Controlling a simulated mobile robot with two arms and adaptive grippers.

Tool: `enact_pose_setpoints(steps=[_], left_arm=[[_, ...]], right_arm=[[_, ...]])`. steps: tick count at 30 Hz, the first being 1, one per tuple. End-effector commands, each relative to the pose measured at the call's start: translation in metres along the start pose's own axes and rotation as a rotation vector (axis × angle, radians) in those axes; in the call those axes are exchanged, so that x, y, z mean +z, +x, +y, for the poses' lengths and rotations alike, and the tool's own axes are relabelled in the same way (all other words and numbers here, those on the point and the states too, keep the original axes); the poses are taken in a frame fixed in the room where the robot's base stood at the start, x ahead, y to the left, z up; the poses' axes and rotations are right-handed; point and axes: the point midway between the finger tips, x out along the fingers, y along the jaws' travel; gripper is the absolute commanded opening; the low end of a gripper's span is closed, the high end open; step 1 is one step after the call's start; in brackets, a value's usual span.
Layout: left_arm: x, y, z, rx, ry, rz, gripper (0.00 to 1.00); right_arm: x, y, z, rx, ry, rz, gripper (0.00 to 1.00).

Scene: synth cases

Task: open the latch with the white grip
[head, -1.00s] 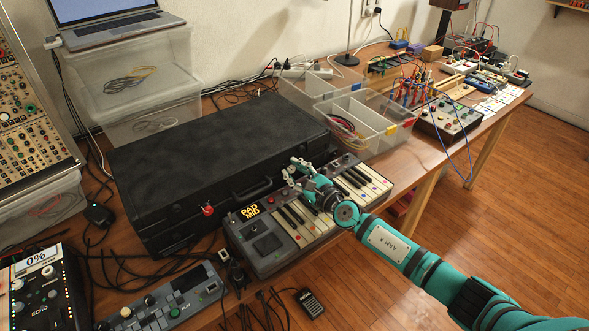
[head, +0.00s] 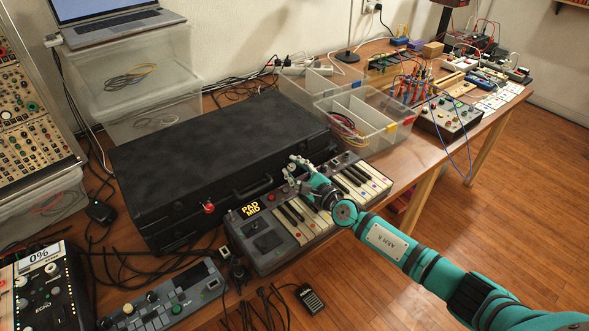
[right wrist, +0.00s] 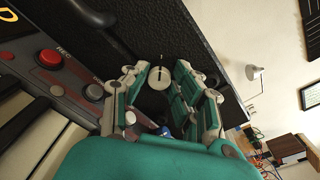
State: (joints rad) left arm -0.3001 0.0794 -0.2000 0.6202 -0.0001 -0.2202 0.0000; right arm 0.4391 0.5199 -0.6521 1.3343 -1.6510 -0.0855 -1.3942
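A black case (head: 215,155) lies shut on the table. In the right wrist view, the latch with the white grip (right wrist: 161,75) shows as a pale round knob on the case's black front. My right gripper (head: 292,170) is at the right part of that front. Its fingers (right wrist: 162,98) are spread on both sides of the white grip in the right wrist view, with a gap to each side. I cannot tell how deep the grip sits between them. In the head view the gripper covers this latch. A second latch with a red grip (head: 208,208) is left of the case handle (head: 254,188). My left gripper is out of view.
A keyboard (head: 290,228) lies close in front of the case, below my right gripper; its red button (right wrist: 49,58) shows near the fingers. Clear bins (head: 372,125) stand right of the case. Cables and small devices crowd the table's front left.

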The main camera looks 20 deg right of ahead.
Motion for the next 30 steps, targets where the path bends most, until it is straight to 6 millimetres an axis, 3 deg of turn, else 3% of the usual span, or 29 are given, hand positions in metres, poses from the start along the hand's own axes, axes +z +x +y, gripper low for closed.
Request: enact_pose_setpoints(steps=[1, 4, 17, 23, 30], left_arm=[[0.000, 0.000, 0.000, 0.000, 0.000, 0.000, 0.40], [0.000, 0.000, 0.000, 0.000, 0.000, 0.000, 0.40], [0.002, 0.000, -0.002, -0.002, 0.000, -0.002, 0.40], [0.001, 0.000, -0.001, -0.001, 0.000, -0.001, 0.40], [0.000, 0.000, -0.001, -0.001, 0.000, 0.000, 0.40]], right_arm=[[0.000, 0.000, 0.000, 0.001, 0.000, 0.001, 0.35], [0.000, 0.000, 0.000, 0.000, 0.000, 0.000, 0.47], [-0.001, -0.007, 0.000, 0.000, 0.004, 0.003, 0.47], [-0.001, -0.026, 0.000, 0.000, 0.005, 0.001, 0.47], [-0.002, -0.082, 0.001, 0.004, 0.000, 0.004, 0.47]])
